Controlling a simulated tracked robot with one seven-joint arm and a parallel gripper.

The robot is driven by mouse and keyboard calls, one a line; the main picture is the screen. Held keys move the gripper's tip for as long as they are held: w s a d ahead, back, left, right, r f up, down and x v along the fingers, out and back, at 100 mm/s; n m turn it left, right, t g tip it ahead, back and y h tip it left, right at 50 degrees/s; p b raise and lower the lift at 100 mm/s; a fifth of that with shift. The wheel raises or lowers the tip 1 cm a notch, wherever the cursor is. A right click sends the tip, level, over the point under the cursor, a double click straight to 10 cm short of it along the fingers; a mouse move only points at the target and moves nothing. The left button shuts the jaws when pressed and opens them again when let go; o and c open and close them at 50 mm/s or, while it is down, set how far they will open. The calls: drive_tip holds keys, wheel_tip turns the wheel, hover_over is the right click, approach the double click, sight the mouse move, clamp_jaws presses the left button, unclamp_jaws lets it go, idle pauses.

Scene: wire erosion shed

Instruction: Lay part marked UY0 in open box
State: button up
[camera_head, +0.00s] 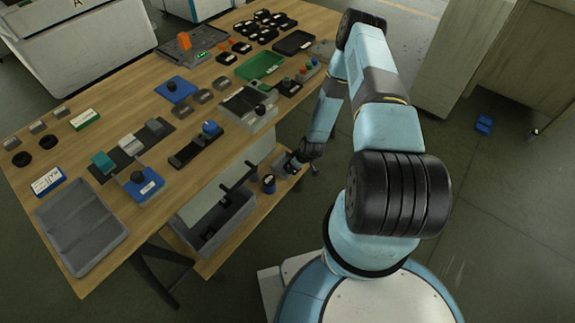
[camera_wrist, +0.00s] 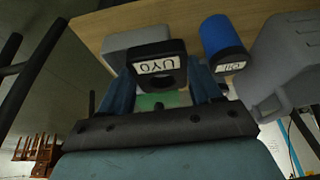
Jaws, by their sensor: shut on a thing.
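The part marked UY0 (camera_wrist: 157,60) is a black block with a white label, seen in the wrist view between the blue fingers of my gripper (camera_wrist: 162,82). The gripper is shut on it. In the head view my gripper (camera_head: 294,161) is low at the table's right side, by the lower shelf; the part is hard to make out there. A grey open-topped box (camera_head: 232,222) stands on the lower shelf, left of and nearer than the gripper, with dark things inside.
A grey block (camera_wrist: 122,42) lies behind the part. The tabletop holds many small parts and an empty grey tray (camera_head: 85,225).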

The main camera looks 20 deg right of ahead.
drive_tip(key=w+f, duration=0.1)
drive_tip(key=w, duration=0.2)
drive_tip(key=w+f, duration=0.1)
drive_tip(key=w, duration=0.1)
drive_tip(key=shift+a+f, duration=0.3)
drive_tip(key=shift+f, duration=0.05)
drive_tip(key=w+f, duration=0.4)
drive_tip(key=f, duration=0.1)
drive_tip(key=shift+w+a, duration=0.1)
drive_tip(key=shift+a, duration=0.1)
drive_tip(key=shift+f, duration=1.55)
drive_tip(key=o, duration=1.6)
drive_tip(key=v, duration=1.2)
drive_tip(key=shift+r, duration=0.1)
